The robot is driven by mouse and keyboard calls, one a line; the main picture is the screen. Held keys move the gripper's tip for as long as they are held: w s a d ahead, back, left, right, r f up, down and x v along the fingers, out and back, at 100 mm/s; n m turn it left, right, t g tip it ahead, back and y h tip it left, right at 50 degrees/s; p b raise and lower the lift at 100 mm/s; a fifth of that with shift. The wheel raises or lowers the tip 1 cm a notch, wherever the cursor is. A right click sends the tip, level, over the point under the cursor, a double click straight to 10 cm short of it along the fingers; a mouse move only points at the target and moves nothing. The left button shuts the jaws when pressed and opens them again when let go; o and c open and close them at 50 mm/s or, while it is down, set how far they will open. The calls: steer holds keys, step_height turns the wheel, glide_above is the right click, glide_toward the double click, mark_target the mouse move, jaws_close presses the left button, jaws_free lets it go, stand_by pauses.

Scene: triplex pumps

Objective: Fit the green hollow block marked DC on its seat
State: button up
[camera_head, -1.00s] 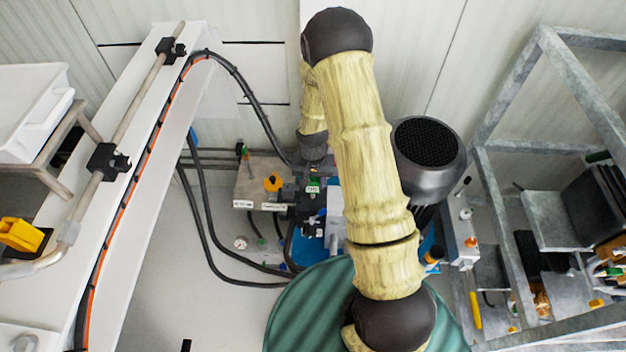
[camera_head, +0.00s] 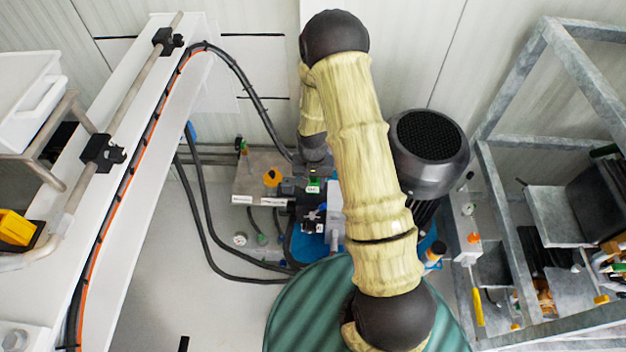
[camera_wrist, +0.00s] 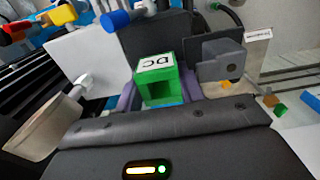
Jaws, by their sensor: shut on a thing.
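The green hollow block marked DC (camera_wrist: 158,82) is in the middle of the wrist view, label up, with its opening facing the camera. My gripper (camera_wrist: 160,92) is shut on it, with a purplish finger at each side. In the head view a small green labelled patch, the block (camera_head: 313,187), shows just below the dark end of my arm, over the pump area. A blue surface lies under the block in the wrist view. I cannot make out the seat or tell whether the block touches anything below.
A grey block with a round hole (camera_wrist: 220,62) stands close right of the green block. A white plate (camera_wrist: 88,60) is at left. In the head view, black hoses (camera_head: 205,220) run at left, a black motor (camera_head: 428,150) stands right, and a metal frame (camera_head: 500,200) is farther right.

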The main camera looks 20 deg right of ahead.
steer(key=shift+f+b, duration=0.5)
steer(key=shift+f, duration=0.45)
steer(key=o, duration=1.2)
steer(key=shift+c, duration=0.2)
steer(key=shift+w+a, duration=0.1)
steer(key=shift+a, duration=0.05)
